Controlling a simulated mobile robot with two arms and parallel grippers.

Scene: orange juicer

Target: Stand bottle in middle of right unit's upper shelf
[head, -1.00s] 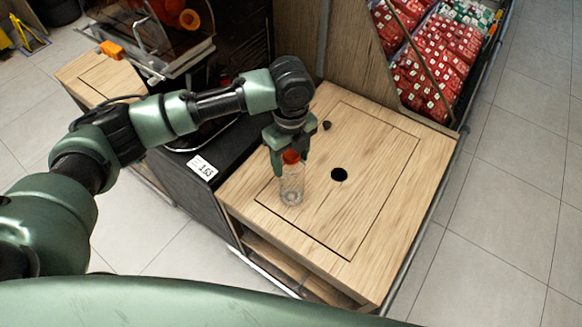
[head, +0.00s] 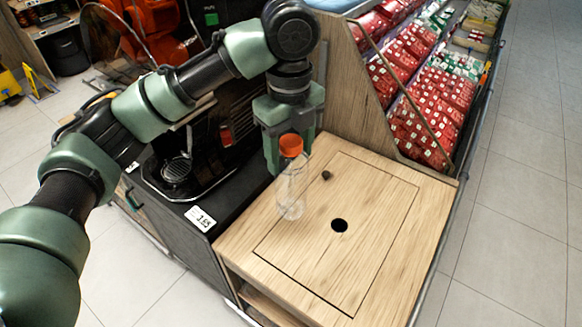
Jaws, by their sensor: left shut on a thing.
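A clear bottle (head: 291,190) with an orange cap (head: 290,145) hangs upright in my left gripper (head: 287,160). The gripper is shut around the bottle's top, just below the cap. The bottle is over the left part of the wooden unit's top (head: 370,240); whether its base touches the wood I cannot tell. This unit is on the right, with a round black hole in its top and an open shelf space below its front edge. My right gripper is not in view.
A dark juicer machine (head: 225,135) stands left of the wooden top, with a price tag (head: 200,218) at its front. A slanted wooden panel (head: 365,100) and bins of red packets (head: 412,100) rise behind. Tiled floor (head: 515,230) is clear on the right.

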